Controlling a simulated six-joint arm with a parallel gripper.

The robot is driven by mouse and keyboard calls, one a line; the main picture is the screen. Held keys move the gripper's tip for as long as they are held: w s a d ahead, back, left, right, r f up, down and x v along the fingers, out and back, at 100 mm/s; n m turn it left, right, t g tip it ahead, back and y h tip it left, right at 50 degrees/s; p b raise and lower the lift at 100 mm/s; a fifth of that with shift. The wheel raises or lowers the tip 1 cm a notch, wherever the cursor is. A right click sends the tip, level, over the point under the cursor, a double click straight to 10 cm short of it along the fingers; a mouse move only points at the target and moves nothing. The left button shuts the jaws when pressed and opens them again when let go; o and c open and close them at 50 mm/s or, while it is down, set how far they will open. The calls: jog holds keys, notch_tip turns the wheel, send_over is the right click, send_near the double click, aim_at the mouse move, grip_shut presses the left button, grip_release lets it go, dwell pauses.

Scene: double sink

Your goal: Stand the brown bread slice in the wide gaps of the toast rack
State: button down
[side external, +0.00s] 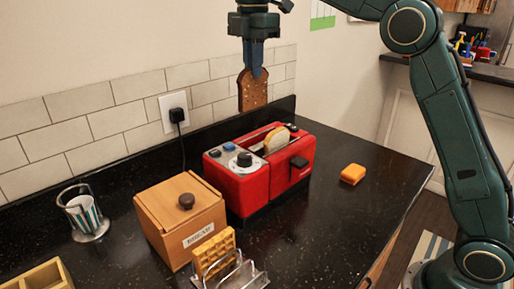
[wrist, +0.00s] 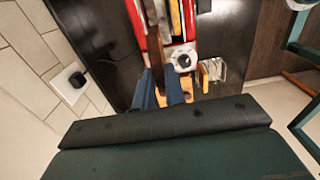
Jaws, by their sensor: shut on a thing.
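The brown bread slice (side external: 252,93) hangs upright from my gripper (side external: 254,71) in the side view, in the air above and behind the red toaster. My gripper is shut on its upper part. The wire toast rack (side external: 254,275) stands on the counter at the front, well below and to the front of the slice. A yellow waffle (side external: 212,250) stands in the rack on its left side.
The red toaster (side external: 238,184) has a pale slice (side external: 271,151) in a slot. An orange block (side external: 352,173) lies to the right, a cup holder (side external: 85,216) to the left. The right front counter is clear.

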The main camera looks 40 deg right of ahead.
jog(key=s+a, duration=2)
jog(key=a, duration=0.2)
notch_tip(320, 180, down, 14)
jog(key=shift+a, duration=0.25)
jog(key=shift+f, duration=0.3)
notch_tip(320, 180, down, 9)
dwell(0.8)
dwell(0.5)
jog(key=c, duration=1.4)
grip_release()
